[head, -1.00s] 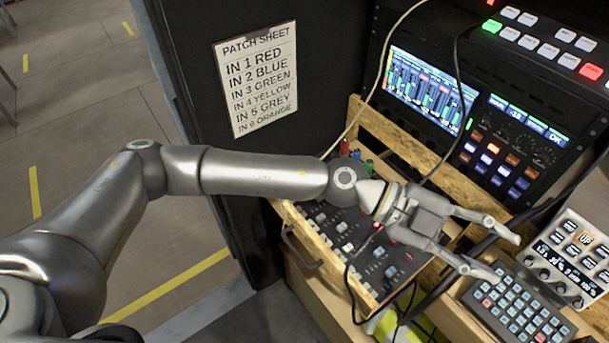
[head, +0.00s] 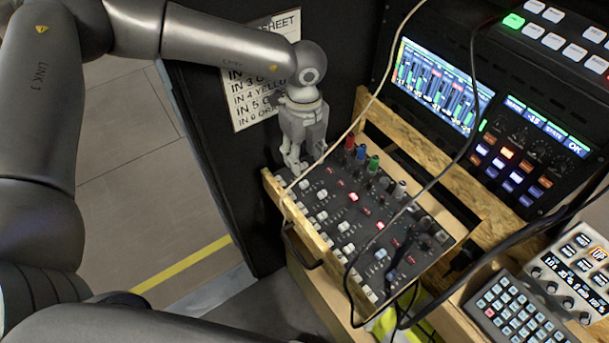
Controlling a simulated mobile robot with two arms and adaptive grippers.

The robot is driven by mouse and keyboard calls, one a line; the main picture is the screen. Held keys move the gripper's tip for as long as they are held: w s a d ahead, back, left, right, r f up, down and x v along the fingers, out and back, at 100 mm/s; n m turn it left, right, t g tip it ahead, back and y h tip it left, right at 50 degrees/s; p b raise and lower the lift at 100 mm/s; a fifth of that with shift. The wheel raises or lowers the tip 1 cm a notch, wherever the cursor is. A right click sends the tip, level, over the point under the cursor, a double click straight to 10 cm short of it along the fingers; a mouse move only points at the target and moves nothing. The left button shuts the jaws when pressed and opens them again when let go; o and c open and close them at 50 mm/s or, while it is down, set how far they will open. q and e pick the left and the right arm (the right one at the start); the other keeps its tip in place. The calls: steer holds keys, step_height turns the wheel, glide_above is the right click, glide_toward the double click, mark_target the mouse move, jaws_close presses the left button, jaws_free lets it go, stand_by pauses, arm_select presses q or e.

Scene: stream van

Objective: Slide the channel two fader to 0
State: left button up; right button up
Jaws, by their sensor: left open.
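The audio mixer (head: 318,228) sits in a wooden frame, tilted, with rows of pale fader caps and small knobs and a few red lit buttons. The channel labels are too small to read, so I cannot tell for sure which cap is the channel two fader or where its 0 mark is. My left gripper (head: 300,170) points down over the mixer's upper left corner, close to the first caps there. It is open, with nothing visible between its fingers. It hides part of that corner. I cannot tell whether it touches the panel. My right gripper is not in view.
Red, blue and green plugs (head: 361,153) stand along the mixer's back edge. A pale cable (head: 352,122) hangs across its left end, and black cables cross its right side. A patch sheet (head: 245,100) is behind my arm. A screen rack (head: 436,88) and keypad (head: 510,308) lie right.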

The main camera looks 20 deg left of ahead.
mark_target(304, 183)
arm_select(q)
step_height(304, 183, down, 9)
steer(key=shift+r+p, duration=0.1)
steer(key=shift+p, duration=0.45)
jaws_close()
